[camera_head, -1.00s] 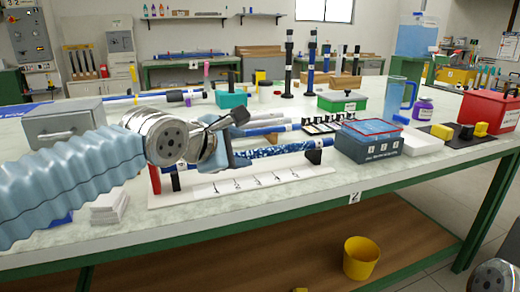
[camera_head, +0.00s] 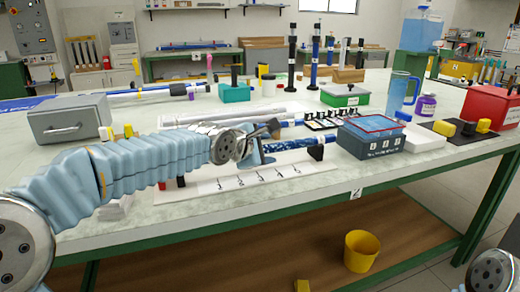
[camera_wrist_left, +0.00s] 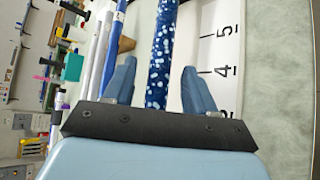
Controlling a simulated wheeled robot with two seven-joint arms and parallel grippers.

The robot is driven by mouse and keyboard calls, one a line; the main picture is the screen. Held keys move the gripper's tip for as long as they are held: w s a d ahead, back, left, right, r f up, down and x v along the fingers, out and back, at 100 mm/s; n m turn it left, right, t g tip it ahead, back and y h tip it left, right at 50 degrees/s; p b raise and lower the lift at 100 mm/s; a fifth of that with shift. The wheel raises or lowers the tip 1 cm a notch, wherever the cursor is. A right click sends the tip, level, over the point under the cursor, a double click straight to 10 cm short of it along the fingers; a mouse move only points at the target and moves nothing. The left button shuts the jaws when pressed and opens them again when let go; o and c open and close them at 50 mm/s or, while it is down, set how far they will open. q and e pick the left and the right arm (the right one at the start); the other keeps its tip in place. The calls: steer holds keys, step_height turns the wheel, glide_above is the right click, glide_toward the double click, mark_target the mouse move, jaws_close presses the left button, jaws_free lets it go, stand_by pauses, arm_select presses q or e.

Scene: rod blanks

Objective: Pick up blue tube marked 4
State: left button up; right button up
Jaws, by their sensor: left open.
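A dark blue, white-speckled tube (camera_head: 288,145) lies over a white numbered strip (camera_head: 262,180) with a black end block at its right. My left gripper (camera_head: 258,152) is open at the tube's left part. In the left wrist view the speckled tube (camera_wrist_left: 166,40) runs between the two open fingers (camera_wrist_left: 160,85), with a gap on both sides. Numbers 4 and 5 show on the strip beside it. A plain blue tube (camera_wrist_left: 115,40) lies to its left. I cannot make out a number on either tube. My right gripper is out of view.
Pale tubes (camera_head: 215,115) lie behind. A blue-grey box (camera_head: 372,140) and a black-slotted rack (camera_head: 320,119) stand to the right. A grey drawer box (camera_head: 70,118) stands at the left. A yellow bucket (camera_head: 361,250) is below the table's front edge.

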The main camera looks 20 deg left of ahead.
arm_select(q)
steer(key=shift+c, duration=0.5)
jaws_close()
